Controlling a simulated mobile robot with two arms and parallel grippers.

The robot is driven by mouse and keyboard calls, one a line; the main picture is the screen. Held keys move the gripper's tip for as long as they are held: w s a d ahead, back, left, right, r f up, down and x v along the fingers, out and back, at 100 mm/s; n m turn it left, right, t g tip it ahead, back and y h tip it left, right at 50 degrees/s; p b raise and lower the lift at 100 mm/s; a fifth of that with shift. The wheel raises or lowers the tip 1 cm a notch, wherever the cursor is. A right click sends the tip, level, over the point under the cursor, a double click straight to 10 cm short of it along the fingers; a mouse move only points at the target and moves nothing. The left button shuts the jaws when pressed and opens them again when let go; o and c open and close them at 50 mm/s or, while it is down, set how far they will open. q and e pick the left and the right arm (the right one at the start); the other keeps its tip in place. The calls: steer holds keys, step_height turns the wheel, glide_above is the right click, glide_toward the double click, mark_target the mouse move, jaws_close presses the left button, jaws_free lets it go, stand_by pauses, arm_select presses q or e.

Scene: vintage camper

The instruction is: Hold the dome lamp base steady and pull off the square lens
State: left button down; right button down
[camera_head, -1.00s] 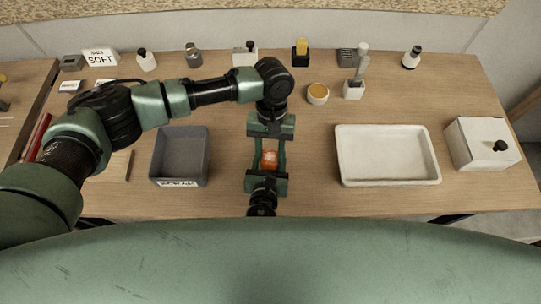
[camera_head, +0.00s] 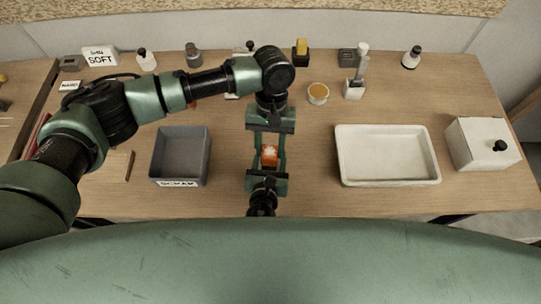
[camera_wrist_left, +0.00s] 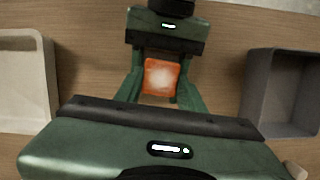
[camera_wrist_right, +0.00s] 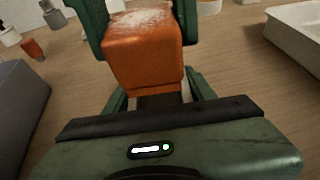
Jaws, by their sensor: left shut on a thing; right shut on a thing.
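The square orange lens (camera_head: 269,155) with a pale, shiny top is at the middle of the table's front part, between my two facing grippers. In the right wrist view the lens (camera_wrist_right: 145,60) is large, with green fingers along both its sides. My left gripper (camera_head: 269,146), reaching in from the far side, is shut on the lens. My right gripper (camera_head: 267,166), coming from the near edge, is shut lower down. A dark and white part, seemingly the lamp base (camera_wrist_right: 160,101), shows between its fingers under the lens. Most of the base is hidden.
A grey bin (camera_head: 181,130) with a label stands left of the grippers. A white tray (camera_head: 388,130) and a white box with a black knob (camera_head: 484,146) stand to the right.

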mark_target(269, 154)
arm_select(q)
steer(key=shift+r, duration=2)
arm_select(e)
steer(key=shift+c, duration=2.2)
jaws_free()
steer(key=shift+s, duration=0.1)
steer(key=v, duration=1.1)
steer(key=shift+s+r, duration=0.25)
steer(key=shift+s, duration=0.1)
